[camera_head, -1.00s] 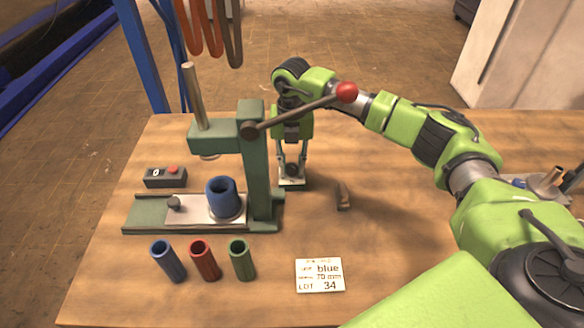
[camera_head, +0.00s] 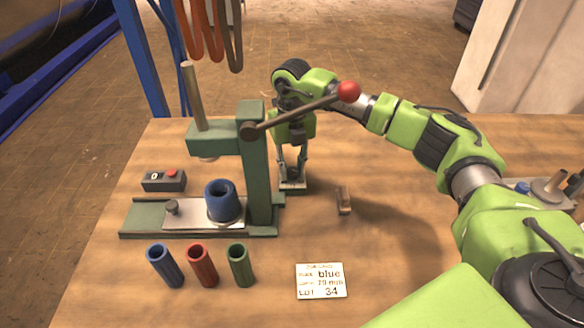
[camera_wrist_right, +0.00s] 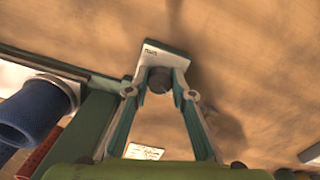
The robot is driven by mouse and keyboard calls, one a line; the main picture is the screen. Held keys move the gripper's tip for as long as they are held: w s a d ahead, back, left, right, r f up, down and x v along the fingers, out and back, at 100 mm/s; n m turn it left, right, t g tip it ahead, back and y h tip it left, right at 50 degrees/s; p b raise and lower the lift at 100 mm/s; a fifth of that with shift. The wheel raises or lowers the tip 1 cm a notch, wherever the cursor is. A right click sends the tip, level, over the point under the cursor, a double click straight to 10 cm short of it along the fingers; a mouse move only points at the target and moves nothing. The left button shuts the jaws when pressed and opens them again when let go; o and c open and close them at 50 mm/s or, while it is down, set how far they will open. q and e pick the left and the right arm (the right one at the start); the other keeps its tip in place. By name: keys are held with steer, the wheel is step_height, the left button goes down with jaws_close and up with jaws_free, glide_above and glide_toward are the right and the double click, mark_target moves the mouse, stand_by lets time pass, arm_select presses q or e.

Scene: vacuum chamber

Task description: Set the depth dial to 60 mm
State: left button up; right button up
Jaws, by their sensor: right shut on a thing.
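The depth dial (camera_wrist_right: 158,80) is a small dark round knob in front of a pale metal plate (camera_wrist_right: 163,53) in the right wrist view. The plate has small lettering, partly legible as "mm"; I cannot read the setting. My right gripper (camera_wrist_right: 159,84) has its fingertips on both sides of the dial and is shut on it. In the head view my right gripper (camera_head: 292,180) points down at the plate (camera_head: 293,187), just right of the green press column (camera_head: 259,180); the dial is hidden there. My left gripper is not in view.
A thick blue sleeve (camera_head: 221,205) stands on the press base. Blue, red and green tubes (camera_head: 201,266) stand in front. The red-knobbed lever (camera_head: 348,91) reaches over my right arm. A card (camera_head: 320,281) reads blue, apparently 70 mm, lot 34. A small brown block (camera_head: 344,200) lies right.

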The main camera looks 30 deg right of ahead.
mark_target(292, 169)
steer(key=o, duration=1.1)
step_height(292, 169, up, 12)
